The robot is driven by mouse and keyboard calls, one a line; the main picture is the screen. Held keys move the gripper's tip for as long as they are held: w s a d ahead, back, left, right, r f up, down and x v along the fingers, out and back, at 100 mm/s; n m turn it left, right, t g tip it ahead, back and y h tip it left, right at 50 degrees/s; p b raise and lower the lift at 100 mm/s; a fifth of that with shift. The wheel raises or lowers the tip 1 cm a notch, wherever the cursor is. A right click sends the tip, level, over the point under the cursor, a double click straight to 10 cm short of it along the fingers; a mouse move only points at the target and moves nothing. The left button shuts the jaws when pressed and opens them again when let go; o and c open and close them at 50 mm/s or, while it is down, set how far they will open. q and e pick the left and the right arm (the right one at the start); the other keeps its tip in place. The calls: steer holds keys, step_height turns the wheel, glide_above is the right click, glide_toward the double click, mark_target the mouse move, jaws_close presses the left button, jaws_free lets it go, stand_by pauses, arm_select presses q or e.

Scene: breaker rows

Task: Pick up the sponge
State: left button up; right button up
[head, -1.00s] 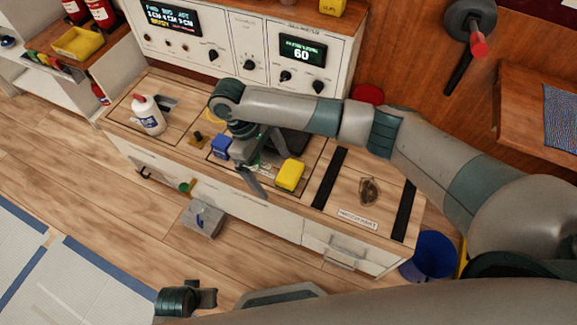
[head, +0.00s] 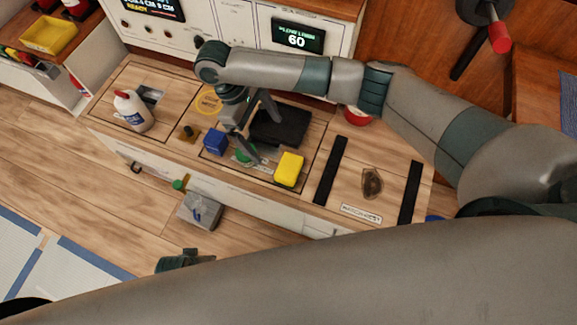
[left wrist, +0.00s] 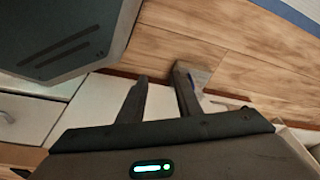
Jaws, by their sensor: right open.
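The sponge appears to be the yellow block (head: 289,169), lying on the wooden worktop near its front edge in the head view. My right gripper (head: 267,139) is open and empty. Its fingers are spread over the worktop just left of and behind the yellow block, apart from it in the picture. One fingertip is close to the block's left side; I cannot tell its exact height. My left gripper (left wrist: 162,76) shows in the left wrist view with its two fingers apart and nothing between them, away from the sponge.
A blue block (head: 215,141) and a dark flat pad (head: 281,127) lie close to the right gripper. A white bottle (head: 133,111) stands at the left, and black strips (head: 330,170) cross the worktop at right. A grey box (head: 200,210) is beside the cabinet front.

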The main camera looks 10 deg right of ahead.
arm_select(q)
step_height(320, 180, up, 4)
steer(key=shift+r+b, duration=0.15)
steer(key=shift+b, duration=0.6)
arm_select(e)
glide_toward(288, 166)
steer(key=x, duration=0.5)
steer(key=shift+a+f, duration=0.1)
steer(key=shift+f, duration=0.15)
steer(key=shift+s+d+f, duration=0.15)
steer(key=shift+d+f, duration=0.1)
steer(key=shift+f, duration=0.25)
steer(key=x, duration=0.3)
steer(key=shift+d, duration=0.15)
steer(key=shift+s+d+f, duration=0.1)
steer(key=shift+d+f, duration=0.05)
steer(key=shift+f, duration=0.35)
arm_select(q)
steer(key=shift+s+r, duration=0.4)
steer(key=shift+w, duration=0.1)
